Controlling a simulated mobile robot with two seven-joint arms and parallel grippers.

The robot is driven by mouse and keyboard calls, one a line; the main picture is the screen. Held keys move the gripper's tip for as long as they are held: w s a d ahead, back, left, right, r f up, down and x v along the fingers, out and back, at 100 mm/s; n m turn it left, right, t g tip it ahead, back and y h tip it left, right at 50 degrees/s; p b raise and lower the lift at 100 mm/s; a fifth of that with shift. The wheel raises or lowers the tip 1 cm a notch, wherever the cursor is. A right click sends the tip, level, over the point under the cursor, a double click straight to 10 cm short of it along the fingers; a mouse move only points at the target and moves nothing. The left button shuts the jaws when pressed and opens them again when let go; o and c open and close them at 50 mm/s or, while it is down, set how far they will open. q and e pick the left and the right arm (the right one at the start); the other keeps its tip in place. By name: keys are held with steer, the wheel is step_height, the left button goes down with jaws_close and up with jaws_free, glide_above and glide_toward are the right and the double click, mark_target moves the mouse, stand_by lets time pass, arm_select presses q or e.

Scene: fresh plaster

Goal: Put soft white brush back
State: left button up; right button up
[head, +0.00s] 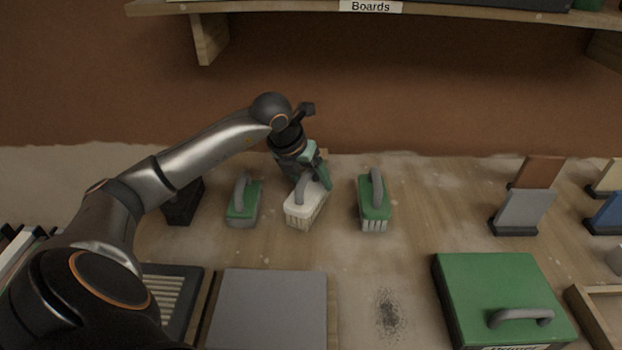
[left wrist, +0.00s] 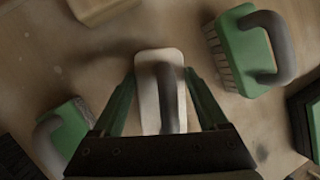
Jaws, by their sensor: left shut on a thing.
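The soft white brush (head: 301,212) has a white body, pale bristles and a grey handle, and stands on the wooden bench. My left gripper (head: 313,182) is at its handle from above, its green fingers shut on it. In the left wrist view the white brush (left wrist: 150,98) lies between the two fingers (left wrist: 160,88), its handle partly hidden by the gripper body. Whether the bristles touch the bench is hard to tell. My right gripper is not in view.
Green brushes stand left (head: 241,204) and right (head: 374,203) of the white one, both close. A black block (head: 182,204) is further left. A green box (head: 503,292) with a grey handle and a grey board (head: 268,311) lie in front. A shelf labelled Boards (head: 450,12) hangs above.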

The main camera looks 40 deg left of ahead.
mark_target(293, 194)
arm_select(q)
steer(key=o, duration=1.5)
steer(key=shift+r, duration=0.25)
steer(key=p+v, duration=0.1)
steer(key=v, duration=1)
steer(key=shift+s+r, duration=0.25)
steer(key=shift+r, duration=0.05)
